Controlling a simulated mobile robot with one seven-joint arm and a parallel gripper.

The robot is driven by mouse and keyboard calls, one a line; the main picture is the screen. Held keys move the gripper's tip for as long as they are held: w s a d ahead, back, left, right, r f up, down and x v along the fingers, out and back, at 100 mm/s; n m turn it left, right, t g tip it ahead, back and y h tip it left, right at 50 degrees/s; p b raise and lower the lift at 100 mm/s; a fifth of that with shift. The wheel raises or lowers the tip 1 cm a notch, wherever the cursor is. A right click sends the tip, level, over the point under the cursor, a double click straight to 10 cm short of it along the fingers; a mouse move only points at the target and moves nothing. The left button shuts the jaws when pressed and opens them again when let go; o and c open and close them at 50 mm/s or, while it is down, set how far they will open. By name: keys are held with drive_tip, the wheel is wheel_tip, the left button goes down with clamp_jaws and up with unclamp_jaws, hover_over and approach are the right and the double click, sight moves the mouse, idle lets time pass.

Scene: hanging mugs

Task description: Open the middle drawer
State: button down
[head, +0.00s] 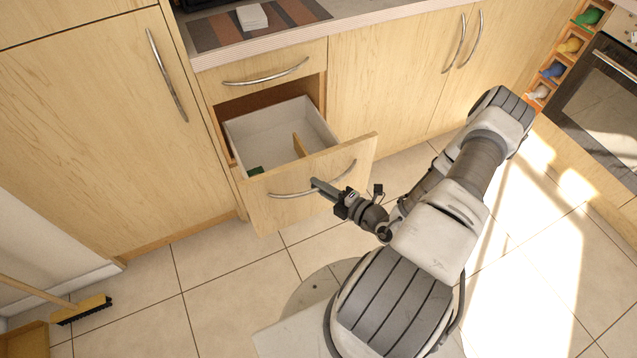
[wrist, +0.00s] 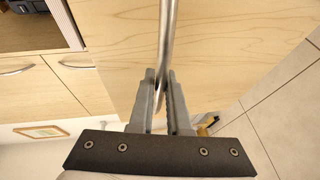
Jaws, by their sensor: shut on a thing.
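The middle drawer (head: 316,186) is pulled well out of the wooden cabinet, below a closed top drawer (head: 262,75). Its white inside shows, with a small dark green thing (head: 256,171) and a wooden piece (head: 299,145) in it. Its curved metal handle (head: 290,194) runs across the front. My gripper (head: 316,184) is at the right half of this handle. In the wrist view the two grey fingers (wrist: 161,92) are closed around the handle bar (wrist: 166,40), close to the wooden drawer front (wrist: 120,40).
A tall cabinet door (head: 85,130) stands left of the drawer, and closed cabinet doors (head: 400,75) stand right. An oven (head: 600,100) is at the far right. A broom (head: 80,309) lies at the lower left. The tiled floor (head: 230,285) before the drawer is clear.

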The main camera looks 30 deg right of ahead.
drive_tip(key=c, duration=0.9)
unclamp_jaws()
drive_tip(key=p+v, duration=0.1)
drive_tip(key=v, duration=1.1)
drive_tip(key=shift+r, duration=0.1)
